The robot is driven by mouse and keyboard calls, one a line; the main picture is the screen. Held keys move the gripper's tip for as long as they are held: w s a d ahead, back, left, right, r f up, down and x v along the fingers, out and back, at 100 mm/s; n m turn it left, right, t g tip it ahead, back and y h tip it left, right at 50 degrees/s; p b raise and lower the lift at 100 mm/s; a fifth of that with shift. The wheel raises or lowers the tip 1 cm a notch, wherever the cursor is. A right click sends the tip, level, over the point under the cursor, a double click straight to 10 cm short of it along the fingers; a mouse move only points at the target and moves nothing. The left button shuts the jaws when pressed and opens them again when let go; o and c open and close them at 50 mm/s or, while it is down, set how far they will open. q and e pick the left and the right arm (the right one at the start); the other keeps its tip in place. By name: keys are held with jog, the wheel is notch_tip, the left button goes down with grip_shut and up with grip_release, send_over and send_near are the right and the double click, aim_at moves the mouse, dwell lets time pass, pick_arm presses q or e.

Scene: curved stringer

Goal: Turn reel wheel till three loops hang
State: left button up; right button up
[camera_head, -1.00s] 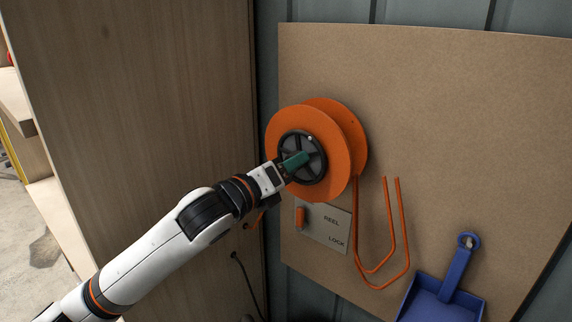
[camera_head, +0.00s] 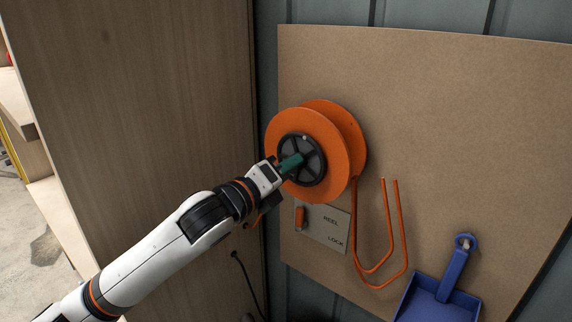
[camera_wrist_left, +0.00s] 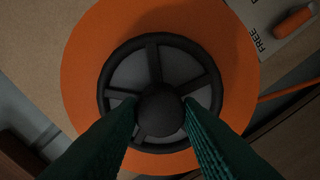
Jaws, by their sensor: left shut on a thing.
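The orange reel (camera_head: 345,150) is mounted on the brown board, with a black spoked wheel (camera_head: 314,174) on its front face. In the left wrist view the wheel (camera_wrist_left: 207,78) has a round dark hub (camera_wrist_left: 160,110). My left gripper (camera_head: 291,163) reaches the wheel's middle from the lower left. Its green fingers lie on both sides of the hub and are shut on it. Orange cord (camera_head: 403,245) comes down from the reel's right side and hangs in two nested U-shaped loops. My right gripper is not in view.
Below the reel, a lock plate (camera_head: 322,237) carries an orange lever (camera_head: 299,217). A blue dustpan (camera_head: 450,285) is at the lower right of the board (camera_head: 460,130). A tall wooden panel (camera_head: 140,120) stands close on the left.

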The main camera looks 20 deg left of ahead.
pick_arm(q)
jog(key=shift+f+n+p, duration=0.1)
jog(key=shift+n+p, duration=5.1)
jog(key=shift+n, duration=5.9)
jog(key=o, duration=1)
jog(key=b+v, duration=0.5)
jog(key=v, duration=0.7)
